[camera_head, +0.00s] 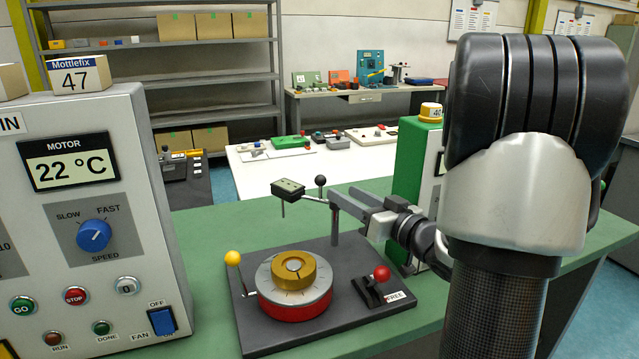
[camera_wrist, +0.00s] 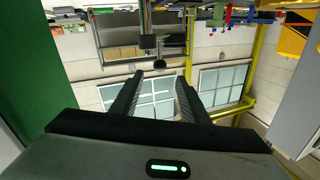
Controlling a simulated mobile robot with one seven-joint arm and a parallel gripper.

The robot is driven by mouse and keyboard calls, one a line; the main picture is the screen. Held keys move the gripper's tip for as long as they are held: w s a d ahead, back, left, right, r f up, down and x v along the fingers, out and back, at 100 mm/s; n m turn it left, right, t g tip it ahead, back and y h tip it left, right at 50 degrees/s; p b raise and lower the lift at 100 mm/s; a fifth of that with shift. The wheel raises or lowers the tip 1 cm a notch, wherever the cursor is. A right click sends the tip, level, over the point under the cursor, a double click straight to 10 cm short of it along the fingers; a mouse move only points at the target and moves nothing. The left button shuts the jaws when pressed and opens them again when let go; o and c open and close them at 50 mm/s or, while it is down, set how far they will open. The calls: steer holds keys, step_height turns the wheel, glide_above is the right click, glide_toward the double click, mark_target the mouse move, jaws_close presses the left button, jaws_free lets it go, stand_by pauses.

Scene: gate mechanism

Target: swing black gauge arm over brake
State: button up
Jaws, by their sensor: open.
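The gauge arm is a bar on an upright grey post (camera_head: 335,228). It carries a black gauge box (camera_head: 288,189) with a thin probe below its left end and a black ball knob (camera_head: 320,181) on top. The gauge box hangs above the far edge of the dark base plate, behind the round brake unit, a red and grey disc (camera_head: 295,298) with a brass top. My gripper (camera_head: 362,198) is open beside the post, right of the knob. In the wrist view its fingers (camera_wrist: 159,82) stand apart, with a dark knob (camera_wrist: 159,64) showing between their tips; contact cannot be told.
The base plate (camera_head: 260,338) also carries a yellow-ball lever (camera_head: 233,259) at left and a red-ball lever (camera_head: 382,274) beside a FREE label. A motor panel (camera_head: 90,220) stands at left. A green-sided box (camera_head: 408,165) stands behind my arm. Green bench is clear behind the plate.

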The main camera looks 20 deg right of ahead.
mark_target(325, 182)
steer(key=b+x, duration=0.1)
steer(key=x, duration=0.9)
steer(key=shift+w, duration=0.25)
jaws_close()
